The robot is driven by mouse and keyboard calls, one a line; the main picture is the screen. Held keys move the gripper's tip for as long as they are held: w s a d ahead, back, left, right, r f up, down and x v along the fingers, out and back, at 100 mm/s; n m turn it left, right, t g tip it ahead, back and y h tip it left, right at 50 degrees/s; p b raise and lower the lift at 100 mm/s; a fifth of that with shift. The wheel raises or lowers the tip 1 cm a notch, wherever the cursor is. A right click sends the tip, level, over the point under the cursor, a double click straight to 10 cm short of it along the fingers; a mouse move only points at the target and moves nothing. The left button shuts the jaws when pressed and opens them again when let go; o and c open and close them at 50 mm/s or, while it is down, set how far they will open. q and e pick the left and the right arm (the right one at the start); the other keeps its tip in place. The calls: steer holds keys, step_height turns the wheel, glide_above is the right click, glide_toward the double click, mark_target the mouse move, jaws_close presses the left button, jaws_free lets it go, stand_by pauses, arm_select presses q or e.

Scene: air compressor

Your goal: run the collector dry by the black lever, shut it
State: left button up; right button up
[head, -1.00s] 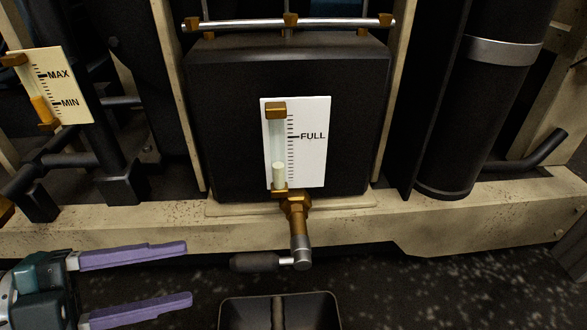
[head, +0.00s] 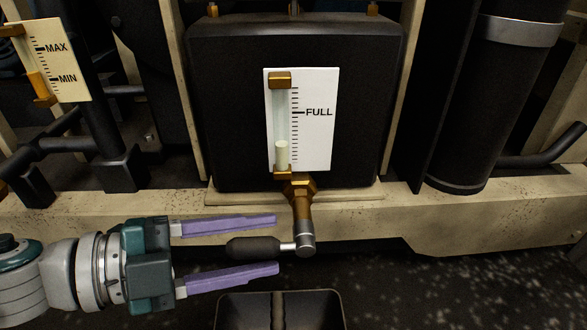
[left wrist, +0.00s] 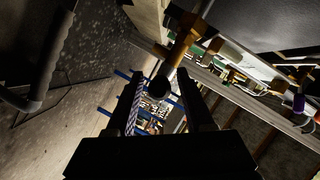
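The black collector (head: 230,110) stands in the middle of the head view. Its white FULL gauge (head: 316,140) shows a pale column low in the tube, well below the FULL mark. A brass drain valve (head: 302,205) hangs below it, and the black lever (head: 254,247) points left from the valve's lower end. My left gripper (head: 276,244) is open, its purple fingers above and below the lever with gaps visible. In the left wrist view the lever's dark round end (left wrist: 158,87) shows between the fingers. My right gripper is not in view.
A black open tray (head: 250,310) stands on the floor below the valve. A beige frame beam (head: 130,220) runs behind the fingers. A MAX/MIN gauge (head: 65,70) is at upper left, and a black cylinder (head: 490,110) is at right.

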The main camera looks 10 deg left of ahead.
arm_select(q)
jaws_close()
stand_by(1.2)
